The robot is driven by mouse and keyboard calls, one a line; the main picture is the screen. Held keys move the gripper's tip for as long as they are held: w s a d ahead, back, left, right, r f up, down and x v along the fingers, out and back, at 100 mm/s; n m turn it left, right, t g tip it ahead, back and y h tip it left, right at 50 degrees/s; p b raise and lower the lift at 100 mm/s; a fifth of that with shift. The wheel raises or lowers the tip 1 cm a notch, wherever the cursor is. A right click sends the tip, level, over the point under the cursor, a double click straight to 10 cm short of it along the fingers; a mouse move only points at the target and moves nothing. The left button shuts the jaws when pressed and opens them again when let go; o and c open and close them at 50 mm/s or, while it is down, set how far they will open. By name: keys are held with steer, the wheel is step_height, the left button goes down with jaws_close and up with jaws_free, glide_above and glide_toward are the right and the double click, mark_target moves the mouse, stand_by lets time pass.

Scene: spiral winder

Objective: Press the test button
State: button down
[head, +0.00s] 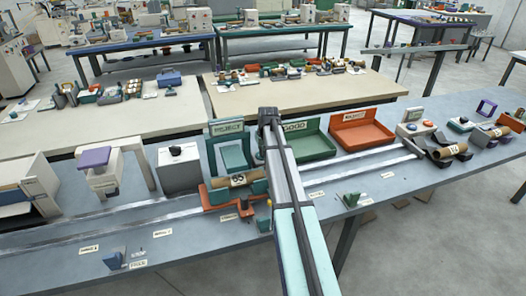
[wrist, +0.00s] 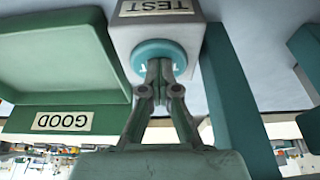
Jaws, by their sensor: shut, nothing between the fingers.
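In the wrist view, the round teal test button (wrist: 141,60) sits on the face of a pale box (wrist: 123,34) labelled TEST. My gripper (wrist: 159,68) is shut and empty, with its fingertips together in front of the middle of the button. The tips overlap the button and look very close to it or touching; I cannot tell whether it is pressed in. In the head view, my arm reaches across the bench between the green frame and the GOOD tray. It hides the test button, its box and my fingertips there.
The green GOOD tray (head: 312,147) is right of my arm, and it also shows in the wrist view (wrist: 60,60). An orange tray (head: 365,135) stands farther right. Left of my arm are a green frame (head: 231,154) and a brown tube (head: 240,180) on an orange carriage (head: 224,199).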

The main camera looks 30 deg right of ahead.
step_height(320, 180, up, 4)
steer(key=shift+r+p, duration=0.25)
steer(key=shift+p, duration=0.95)
steer(key=b+v, duration=0.3)
steer(key=v, duration=0.6)
steer(key=shift+r, duration=0.25)
